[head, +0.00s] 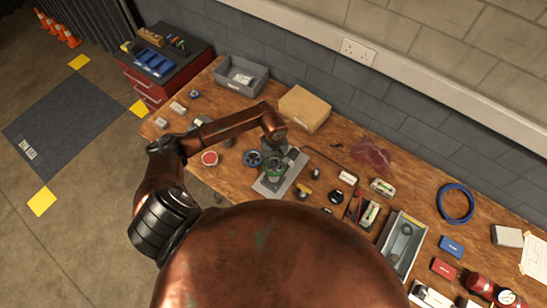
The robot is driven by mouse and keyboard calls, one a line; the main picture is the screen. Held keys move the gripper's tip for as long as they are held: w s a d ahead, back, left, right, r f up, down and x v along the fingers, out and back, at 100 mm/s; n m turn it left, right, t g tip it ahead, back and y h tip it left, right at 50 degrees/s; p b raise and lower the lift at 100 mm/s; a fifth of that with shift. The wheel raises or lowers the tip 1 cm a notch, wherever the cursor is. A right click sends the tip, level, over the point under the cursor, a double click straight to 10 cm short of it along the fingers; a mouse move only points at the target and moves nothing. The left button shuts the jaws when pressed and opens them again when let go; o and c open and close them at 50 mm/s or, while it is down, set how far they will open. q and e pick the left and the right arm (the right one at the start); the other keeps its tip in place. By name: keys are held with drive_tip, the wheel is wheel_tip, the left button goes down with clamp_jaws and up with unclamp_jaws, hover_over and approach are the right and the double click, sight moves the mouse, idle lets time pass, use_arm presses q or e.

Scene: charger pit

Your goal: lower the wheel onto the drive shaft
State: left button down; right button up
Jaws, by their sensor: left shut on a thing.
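My left arm reaches over the bench from the left, and its gripper (283,154) points down over a grey base plate (266,187). My right gripper is not in view.
A cardboard box (304,108) and a grey bin (241,75) stand behind, near the wall. Small parts and cables crowd the bench to the right, with a grey tray (401,244) and a blue cable coil (456,203).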

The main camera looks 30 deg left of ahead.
sight(274, 167)
use_arm(q)
drive_tip(key=shift+a+f, duration=0.1)
drive_tip(key=shift+f, duration=0.25)
drive_tip(key=shift+f+b, duration=0.45)
drive_tip(key=shift+f, duration=0.7)
drive_tip(key=shift+f+b, duration=0.3)
drive_tip(key=shift+b, duration=0.05)
drive_tip(key=shift+f, duration=0.6)
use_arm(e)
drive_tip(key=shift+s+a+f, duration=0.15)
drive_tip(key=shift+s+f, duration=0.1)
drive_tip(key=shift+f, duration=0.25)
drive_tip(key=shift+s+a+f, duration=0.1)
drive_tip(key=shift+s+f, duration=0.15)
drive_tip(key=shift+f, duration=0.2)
use_arm(q)
drive_tip(key=shift+b, duration=0.3)
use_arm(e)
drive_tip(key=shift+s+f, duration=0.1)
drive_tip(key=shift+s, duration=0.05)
use_arm(q)
drive_tip(key=shift+f, duration=0.1)
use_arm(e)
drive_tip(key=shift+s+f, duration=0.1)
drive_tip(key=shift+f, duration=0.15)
